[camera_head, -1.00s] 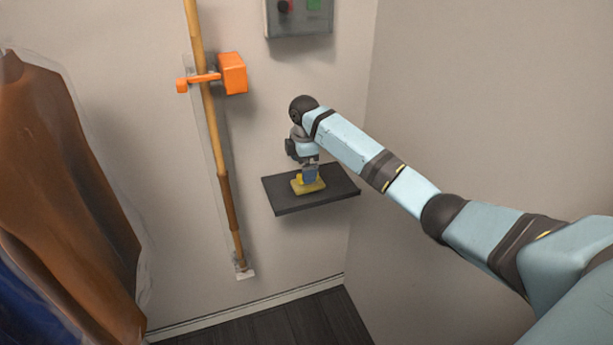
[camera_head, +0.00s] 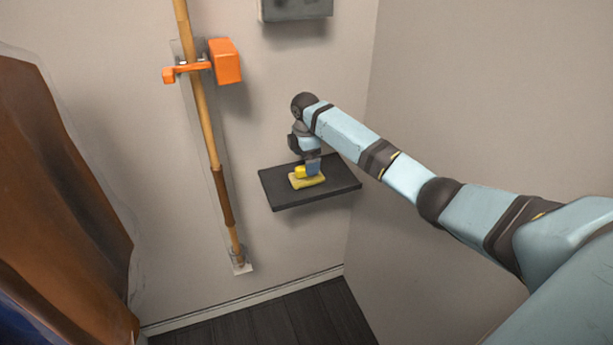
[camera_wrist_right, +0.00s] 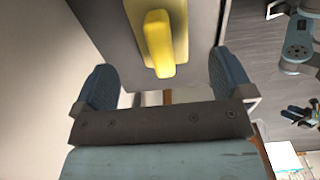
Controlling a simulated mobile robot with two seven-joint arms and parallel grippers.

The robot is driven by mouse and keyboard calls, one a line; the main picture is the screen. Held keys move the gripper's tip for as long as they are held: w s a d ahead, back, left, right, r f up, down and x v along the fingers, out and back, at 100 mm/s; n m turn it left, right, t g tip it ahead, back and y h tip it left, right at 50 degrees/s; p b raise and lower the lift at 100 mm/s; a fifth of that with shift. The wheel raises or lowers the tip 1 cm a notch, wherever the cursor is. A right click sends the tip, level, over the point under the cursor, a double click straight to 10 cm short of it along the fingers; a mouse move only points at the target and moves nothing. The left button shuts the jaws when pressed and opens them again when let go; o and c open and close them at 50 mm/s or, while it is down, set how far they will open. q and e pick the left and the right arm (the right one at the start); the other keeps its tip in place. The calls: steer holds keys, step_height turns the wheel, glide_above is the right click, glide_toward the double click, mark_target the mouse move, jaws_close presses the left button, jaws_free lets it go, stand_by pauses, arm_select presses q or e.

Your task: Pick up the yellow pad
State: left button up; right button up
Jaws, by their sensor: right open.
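The yellow pad (camera_head: 308,181) lies on a dark wall shelf (camera_head: 285,197) in the head view. It has a flat pale base and a brighter raised grip on top. In the right wrist view the yellow pad (camera_wrist_right: 160,42) shows ahead, between the lines of the two fingers. My right gripper (camera_head: 311,166) is over the pad, pointing down, and hides part of it. In the right wrist view my right gripper (camera_wrist_right: 163,85) is open, with empty space between its blue fingers.
A wooden pole (camera_head: 207,125) in an orange holder (camera_head: 226,61) stands on the wall left of the shelf. A grey box (camera_head: 296,8) hangs above. Brown garments (camera_head: 60,200) hang at the left. A side wall is close on the right.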

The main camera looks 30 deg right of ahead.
step_height(320, 180, down, 5)
steer(key=shift+s+d+f, duration=0.1)
steer(key=c, duration=1)
step_height(320, 180, up, 20)
steer(key=shift+r, duration=0.1)
